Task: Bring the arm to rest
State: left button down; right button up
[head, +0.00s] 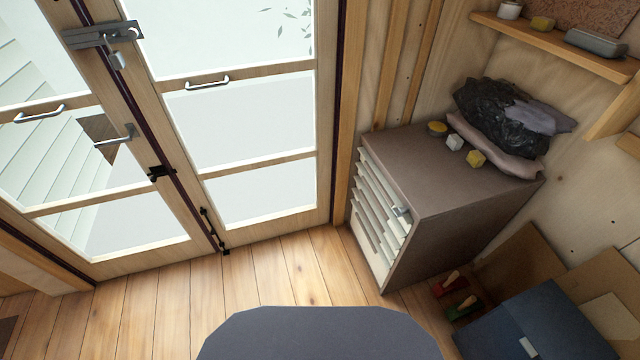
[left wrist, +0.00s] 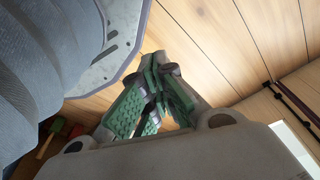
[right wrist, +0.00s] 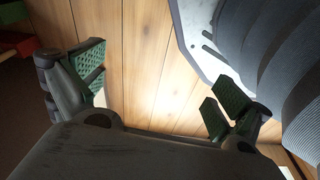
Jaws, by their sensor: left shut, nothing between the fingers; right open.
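My left gripper (left wrist: 157,95) shows in the left wrist view with its green-padded fingers together and nothing between them. It is over the plank floor, beside my own base. My right gripper (right wrist: 153,92) shows in the right wrist view with its green-padded fingers wide apart and empty, also over the floor and beside my base. Neither gripper nor arm shows in the head view.
A grey cabinet (head: 452,185) with a slatted front stands at the right, with dark bags (head: 505,115) and small items on top. Glazed doors (head: 245,115) are ahead, closed. A blue box (head: 535,325) is at lower right. The plank floor (head: 290,270) before the doors is clear.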

pick_arm(q)
jog(key=s+a+r+p, duration=0.1)
jog(key=s+a+p, duration=0.1)
jog(key=s+p, duration=0.5)
jog(key=s+a+r+p, duration=0.1)
jog(key=s+a+p, duration=0.2)
jog(key=s+p, duration=0.3)
jog(key=s, duration=0.2)
jog(key=shift+s+r+g+y+p, duration=0.3)
jog(key=shift+r+g+p, duration=0.1)
pick_arm(e)
jog(key=s+d+r, duration=0.1)
jog(key=s+d, duration=0.1)
jog(key=s, duration=0.5)
jog(key=s+d+r, duration=0.1)
jog(key=s+d, duration=0.2)
jog(key=s, duration=0.5)
jog(key=shift+s+r+g+h, duration=0.3)
jog(key=shift+r+g, duration=0.1)
pick_arm(q)
jog(key=shift+a+f, duration=0.1)
jog(key=shift+f, duration=0.05)
pick_arm(e)
jog(key=shift+d+f, duration=0.1)
jog(key=shift+f, duration=0.05)
